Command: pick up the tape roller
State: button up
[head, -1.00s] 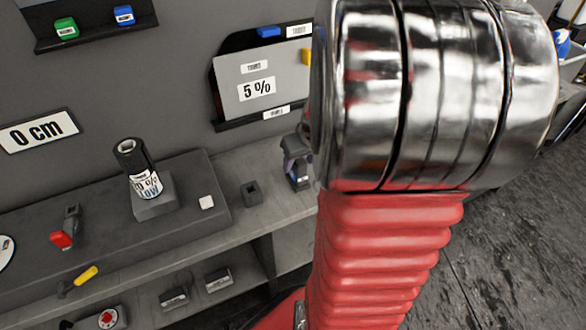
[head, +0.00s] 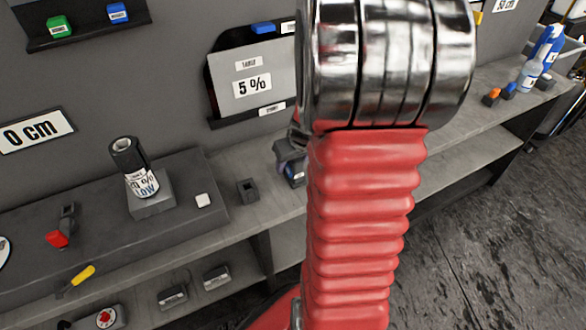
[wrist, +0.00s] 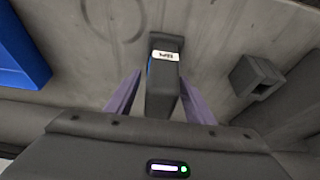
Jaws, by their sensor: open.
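A dark, upright block-like thing with a white label (wrist: 162,78) stands between my gripper's two purple fingers in the wrist view. It seems to be the tape roller, but its label is too small to read. My gripper (wrist: 158,98) is open, with one finger on each side of it; I cannot tell whether either touches. In the head view my gripper (head: 291,168) is low over the grey bench, partly hidden behind my red arm, with a bit of blue showing at it.
A small dark hollow holder (head: 248,190) stands left of my gripper, also in the wrist view (wrist: 258,76). A film roll (head: 133,168) stands on a block farther left. A blue thing (wrist: 22,48) is at the wrist view's left. Spray bottles (head: 540,55) stand far right.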

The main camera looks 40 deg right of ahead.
dwell(0.5)
grip_shut()
dwell(0.4)
